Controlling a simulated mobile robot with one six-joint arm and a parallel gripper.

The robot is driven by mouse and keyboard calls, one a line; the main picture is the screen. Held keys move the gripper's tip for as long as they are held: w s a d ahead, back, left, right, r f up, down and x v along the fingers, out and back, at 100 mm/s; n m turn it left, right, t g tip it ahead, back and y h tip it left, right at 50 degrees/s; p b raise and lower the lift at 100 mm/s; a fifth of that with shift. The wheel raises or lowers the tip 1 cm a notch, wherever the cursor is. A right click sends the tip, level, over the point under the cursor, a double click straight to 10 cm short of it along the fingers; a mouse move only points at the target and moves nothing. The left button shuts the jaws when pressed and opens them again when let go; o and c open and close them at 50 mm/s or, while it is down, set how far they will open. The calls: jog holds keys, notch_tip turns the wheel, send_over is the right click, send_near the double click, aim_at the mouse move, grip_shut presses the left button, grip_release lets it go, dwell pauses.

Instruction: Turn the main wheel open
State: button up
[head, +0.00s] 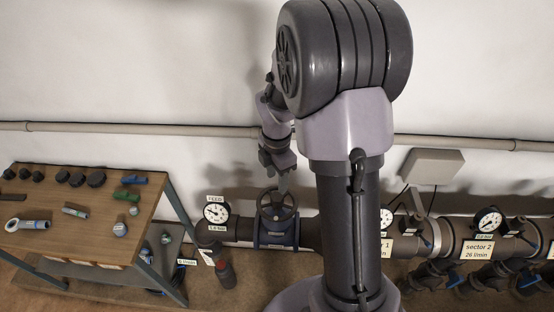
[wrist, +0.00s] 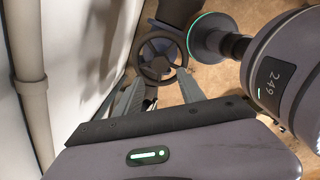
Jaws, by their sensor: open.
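The main wheel (head: 277,204) is a dark spoked handwheel on the blue-grey valve body (head: 275,234) in the feed pipe, left of my arm in the head view. In the wrist view the wheel (wrist: 160,55) lies just beyond my fingertips. My gripper (head: 283,184) points down over the wheel in the head view. In the wrist view its two grey fingers (wrist: 160,88) stand apart with nothing held between them. Whether a finger touches the rim cannot be told. My arm hides part of the pipe right of the valve.
The feed gauge (head: 216,212) stands close left of the wheel. A wooden workbench (head: 60,237) with loose fittings is at the left. A wall pipe (head: 200,131) runs behind. The sector 2 gauge (head: 487,221) and a grey box (head: 432,166) are at the right.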

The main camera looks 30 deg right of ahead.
notch_tip(320, 180, up, 7)
jog(key=shift+f+p, duration=0.2)
jog(key=shift+p, duration=0.25)
